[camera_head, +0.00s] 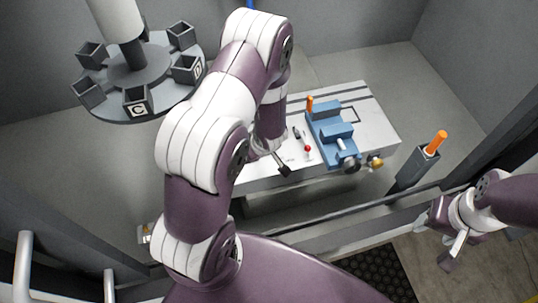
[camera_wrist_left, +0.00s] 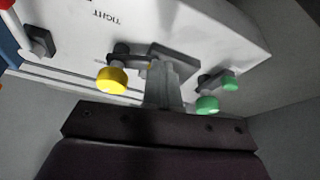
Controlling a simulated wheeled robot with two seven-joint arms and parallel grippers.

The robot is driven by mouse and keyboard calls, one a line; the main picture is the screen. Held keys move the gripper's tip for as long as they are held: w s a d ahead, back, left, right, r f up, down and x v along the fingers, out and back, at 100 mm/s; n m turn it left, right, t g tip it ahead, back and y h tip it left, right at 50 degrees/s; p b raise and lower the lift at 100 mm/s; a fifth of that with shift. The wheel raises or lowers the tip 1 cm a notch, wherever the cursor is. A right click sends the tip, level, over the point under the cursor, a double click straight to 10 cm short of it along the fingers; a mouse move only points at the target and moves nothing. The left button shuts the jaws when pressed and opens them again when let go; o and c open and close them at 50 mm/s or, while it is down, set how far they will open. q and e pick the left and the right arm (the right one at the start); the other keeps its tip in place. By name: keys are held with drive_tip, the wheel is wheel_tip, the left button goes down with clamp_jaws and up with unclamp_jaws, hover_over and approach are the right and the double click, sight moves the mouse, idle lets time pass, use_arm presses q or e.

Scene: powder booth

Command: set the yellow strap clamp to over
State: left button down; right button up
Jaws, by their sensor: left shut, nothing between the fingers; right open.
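The yellow strap clamp (camera_wrist_left: 111,80) shows in the left wrist view as a yellow knob on a dark arm at the edge of the pale table. Its dark arm (camera_wrist_left: 130,57) runs toward the gripper's fingers. My left gripper (camera_wrist_left: 165,88) is shut and empty, just right of the yellow knob in that view. I cannot tell whether its fingers touch the clamp. In the head view my left arm hides most of this gripper and the clamp. My right gripper (camera_head: 452,250) is open and empty at the right, away from the table.
Two green knobs (camera_wrist_left: 207,105) lie right of the left fingers. A blue vise (camera_head: 335,135) and a red-tipped lever (camera_head: 307,148) are on the table (camera_head: 375,115). A carousel (camera_head: 160,60) with several cups stands at the back left. An orange-handled tool (camera_head: 437,141) stands in a holder at right.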

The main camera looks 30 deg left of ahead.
use_arm(q)
drive_tip(key=shift+a+f, duration=0.1)
drive_tip(key=shift+a, duration=0.45)
idle(0.4)
